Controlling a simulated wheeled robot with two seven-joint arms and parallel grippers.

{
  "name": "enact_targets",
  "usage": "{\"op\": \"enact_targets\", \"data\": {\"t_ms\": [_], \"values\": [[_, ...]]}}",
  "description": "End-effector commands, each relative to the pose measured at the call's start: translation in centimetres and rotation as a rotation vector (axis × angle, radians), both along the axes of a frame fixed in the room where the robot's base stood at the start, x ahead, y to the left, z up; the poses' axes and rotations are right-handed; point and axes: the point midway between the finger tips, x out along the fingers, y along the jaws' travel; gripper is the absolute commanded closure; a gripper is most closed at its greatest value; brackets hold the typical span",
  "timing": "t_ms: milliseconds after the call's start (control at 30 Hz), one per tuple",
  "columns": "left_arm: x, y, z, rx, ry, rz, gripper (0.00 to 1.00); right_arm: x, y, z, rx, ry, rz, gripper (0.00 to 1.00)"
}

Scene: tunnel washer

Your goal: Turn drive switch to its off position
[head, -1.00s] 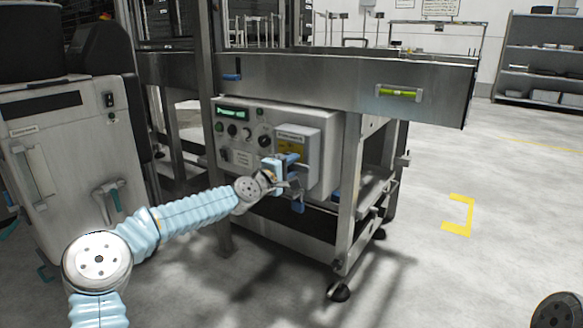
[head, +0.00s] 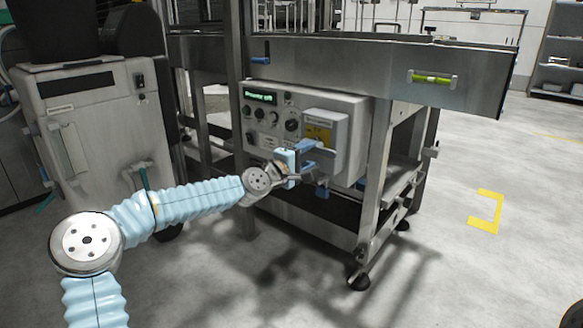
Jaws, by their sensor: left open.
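A grey control panel (head: 265,128) sits under the machine's steel beam. It carries a lit green display (head: 260,96), round knobs and buttons, and a raised grey box (head: 340,130) with a yellow label (head: 318,135). I cannot tell for sure which control is the drive switch. My left gripper (head: 312,168) is open in front of the lower part of the box and partly covers it. Blue parts show around its fingers; whether one is a switch handle, and whether the gripper touches it, I cannot tell. My right gripper is not in view.
A steel leg (head: 375,185) stands right of the panel, with a foot (head: 359,281) on the floor. A grey cabinet (head: 95,130) stands at the left, close to my left arm. The floor at the right is clear around a yellow floor marking (head: 488,212).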

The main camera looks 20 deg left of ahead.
Motion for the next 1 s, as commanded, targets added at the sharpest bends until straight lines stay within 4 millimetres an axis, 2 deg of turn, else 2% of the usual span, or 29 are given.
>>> {"op": "enact_targets", "data": {"t_ms": [100, 200, 400, 600, 1000], "values": [[-2.9, 1.2, -0.3, 0.004, 0.003, 0.003, 0.49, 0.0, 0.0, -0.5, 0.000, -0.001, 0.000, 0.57], [-4.7, 1.9, -0.2, 0.001, 0.003, 0.003, 0.49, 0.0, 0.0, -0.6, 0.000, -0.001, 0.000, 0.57], [-7.1, 2.7, -0.1, 0.000, 0.002, 0.002, 0.49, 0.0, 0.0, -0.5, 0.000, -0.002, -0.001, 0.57], [-7.9, 2.8, -0.1, 0.000, 0.001, -0.001, 0.49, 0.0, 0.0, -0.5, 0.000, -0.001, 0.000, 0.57], [-7.9, 2.8, -0.1, 0.001, 0.002, -0.001, 0.49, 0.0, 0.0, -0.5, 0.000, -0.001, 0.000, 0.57]]}}
